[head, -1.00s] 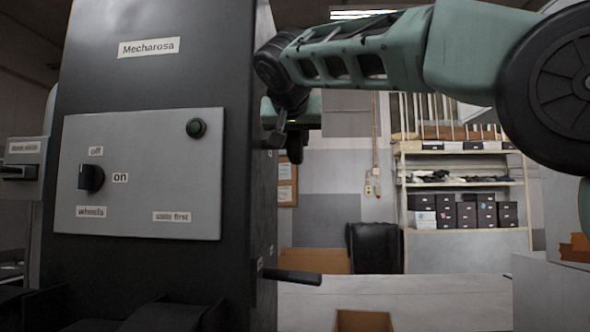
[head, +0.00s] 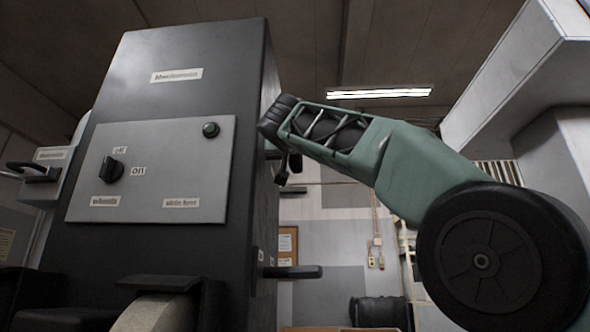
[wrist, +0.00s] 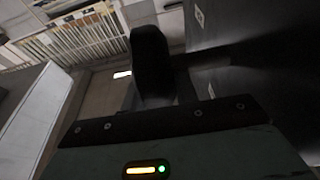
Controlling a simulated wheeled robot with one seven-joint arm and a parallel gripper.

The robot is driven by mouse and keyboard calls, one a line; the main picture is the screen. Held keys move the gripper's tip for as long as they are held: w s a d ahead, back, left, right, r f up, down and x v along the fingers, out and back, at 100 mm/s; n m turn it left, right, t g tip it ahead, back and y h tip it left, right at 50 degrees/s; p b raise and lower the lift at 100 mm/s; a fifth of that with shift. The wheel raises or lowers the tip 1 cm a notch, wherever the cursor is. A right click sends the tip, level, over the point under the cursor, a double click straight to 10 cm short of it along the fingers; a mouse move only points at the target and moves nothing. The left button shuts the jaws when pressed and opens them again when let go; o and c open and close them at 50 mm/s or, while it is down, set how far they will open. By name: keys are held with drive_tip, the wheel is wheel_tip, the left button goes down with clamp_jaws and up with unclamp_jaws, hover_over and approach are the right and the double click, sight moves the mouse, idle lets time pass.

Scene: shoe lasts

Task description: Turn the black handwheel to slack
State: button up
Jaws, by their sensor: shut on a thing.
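My gripper (head: 284,170) is beside the upper right side of the dark machine (head: 185,85). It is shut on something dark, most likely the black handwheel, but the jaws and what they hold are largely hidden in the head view. In the wrist view a black rounded upright shape (wrist: 150,65) stands beyond my gripper's green housing; I cannot tell whether it is a finger or part of the wheel. The wheel's rim and any slack marking do not show clearly.
The grey panel (head: 150,170) carries a black off/on knob (head: 111,169) and a dark green button (head: 210,130). A black lever (head: 293,272) sticks out low on the machine's right side. A black handle (head: 35,172) is at far left. A pale wheel (head: 155,313) is below.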

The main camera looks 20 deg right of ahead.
drive_tip(key=shift+f+t+h+b, duration=0.4)
drive_tip(key=shift+t+b, duration=0.1)
drive_tip(key=shift+b, duration=0.55)
drive_tip(key=shift+r+t+b, duration=0.2)
drive_tip(key=shift+t+b, duration=0.1)
drive_tip(key=o, duration=1)
drive_tip(key=shift+s+a+f+b, duration=0.25)
drive_tip(key=shift+s+f+b, duration=0.05)
drive_tip(key=shift+s+b, duration=0.25)
drive_tip(key=shift+b+v, duration=5.35)
drive_tip(key=shift+v, duration=2.65)
drive_tip(key=shift+r, duration=0.1)
